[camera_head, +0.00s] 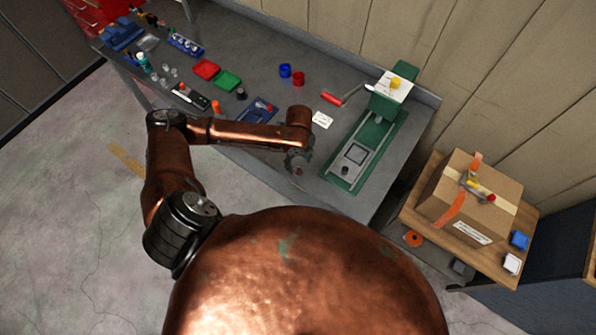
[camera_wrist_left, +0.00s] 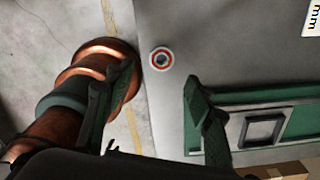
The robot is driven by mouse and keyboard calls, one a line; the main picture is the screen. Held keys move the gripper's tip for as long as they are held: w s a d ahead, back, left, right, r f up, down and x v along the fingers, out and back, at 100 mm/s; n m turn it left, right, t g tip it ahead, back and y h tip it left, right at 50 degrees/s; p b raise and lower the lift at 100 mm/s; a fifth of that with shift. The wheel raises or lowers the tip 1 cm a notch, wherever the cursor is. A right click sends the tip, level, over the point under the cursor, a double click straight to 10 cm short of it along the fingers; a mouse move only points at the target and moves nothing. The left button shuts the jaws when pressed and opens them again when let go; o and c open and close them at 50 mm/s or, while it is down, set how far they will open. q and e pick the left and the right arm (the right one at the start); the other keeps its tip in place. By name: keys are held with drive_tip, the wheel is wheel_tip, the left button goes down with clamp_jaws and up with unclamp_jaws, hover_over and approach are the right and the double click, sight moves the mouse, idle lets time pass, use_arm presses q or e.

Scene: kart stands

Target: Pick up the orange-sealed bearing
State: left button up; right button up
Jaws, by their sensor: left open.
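The orange-sealed bearing (camera_wrist_left: 161,59) shows in the left wrist view as a small ring with an orange-red band, a pale rim and a dark centre. It lies flat on the grey bench top near the edge. My left gripper (camera_wrist_left: 159,72) is open, its two dark fingers apart on either side of the bearing in that view, not closed on it. In the head view my left gripper (camera_head: 298,163) hangs over the bench's front edge, left of the green press. The bearing is hard to make out there. My right gripper is not in view.
The green press (camera_head: 372,150) stands close right of the gripper on the bench (camera_head: 345,198). Red and green trays and small parts are farther left. A cardboard box (camera_head: 470,190) sits on a wooden cart at right.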

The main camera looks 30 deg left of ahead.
sight(298, 171)
use_arm(q)
drive_tip(key=f, duration=0.3)
drive_tip(key=f+p, duration=0.1)
drive_tip(key=f, duration=0.2)
drive_tip(key=shift+w+a+f, duration=0.15)
drive_tip(key=shift+a+f, duration=0.05)
drive_tip(key=shift+f, duration=0.2)
drive_tip(key=shift+c, duration=0.5)
drive_tip(key=c, duration=1.2)
drive_tip(key=shift+r, duration=0.15)
drive_tip(key=shift+w+r, duration=0.1)
drive_tip(key=shift+r, duration=0.4)
drive_tip(key=s+d+r+b, duration=0.2)
drive_tip(key=s+d+r, duration=0.4)
drive_tip(key=d+r, duration=0.5)
drive_tip(key=shift+s+d+r, duration=0.15)
drive_tip(key=shift+d+r, duration=0.25)
drive_tip(key=shift+d, duration=0.4)
